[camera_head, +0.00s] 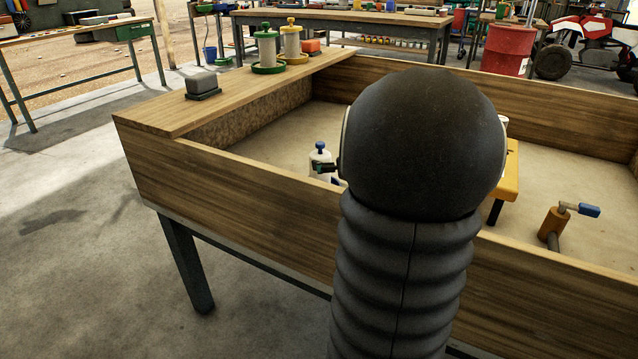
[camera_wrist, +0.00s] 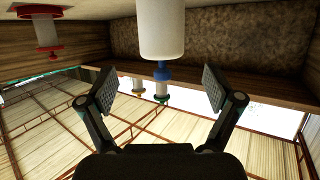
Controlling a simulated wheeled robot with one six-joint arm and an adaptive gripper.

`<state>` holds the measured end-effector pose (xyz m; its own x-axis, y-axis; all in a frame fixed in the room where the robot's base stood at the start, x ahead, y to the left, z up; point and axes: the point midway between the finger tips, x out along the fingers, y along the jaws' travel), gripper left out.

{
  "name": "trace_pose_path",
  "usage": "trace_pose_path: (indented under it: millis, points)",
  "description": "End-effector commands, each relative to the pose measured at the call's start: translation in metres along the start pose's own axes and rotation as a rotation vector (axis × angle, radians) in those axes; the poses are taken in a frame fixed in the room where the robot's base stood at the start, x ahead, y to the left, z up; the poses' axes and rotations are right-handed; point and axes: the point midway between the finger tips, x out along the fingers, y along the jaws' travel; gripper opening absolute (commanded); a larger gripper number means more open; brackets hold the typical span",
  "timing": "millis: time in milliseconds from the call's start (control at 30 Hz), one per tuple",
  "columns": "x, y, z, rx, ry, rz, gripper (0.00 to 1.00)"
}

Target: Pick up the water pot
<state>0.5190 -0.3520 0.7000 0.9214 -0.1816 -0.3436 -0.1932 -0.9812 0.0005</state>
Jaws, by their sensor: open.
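A white pot with a blue cap (camera_head: 320,158), which looks like the water pot, stands upright inside the wooden box, partly hidden by my arm in the head view. The wrist view is upside down and shows the white pot (camera_wrist: 161,28) close ahead, cap at the lower end. My gripper (camera_wrist: 160,90) is open, with its two pads apart to either side of the cap's line. Nothing is held between them. In the head view my arm hides most of the gripper; a small dark part of it shows beside the pot.
The wooden box wall (camera_head: 230,200) stands before me. A green feeder (camera_head: 266,50), a yellow feeder (camera_head: 291,42) and a grey block (camera_head: 202,84) sit on its ledge. A red-and-white feeder (camera_wrist: 46,32) shows in the wrist view. A yellow stand (camera_head: 508,175) and an orange-brown item (camera_head: 551,225) are right.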

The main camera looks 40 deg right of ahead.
Motion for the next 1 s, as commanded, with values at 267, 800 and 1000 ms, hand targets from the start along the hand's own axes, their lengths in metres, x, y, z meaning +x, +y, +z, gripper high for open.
trace_pose_path:
  millis: [267,800,1000]
  points:
    - [0.023,0.0,0.001,0.001,0.0,0.002,0.9]
    - [0.074,-0.003,-0.005,0.001,0.001,0.002,0.9]
    - [0.073,-0.003,-0.005,0.001,0.001,0.002,0.83]
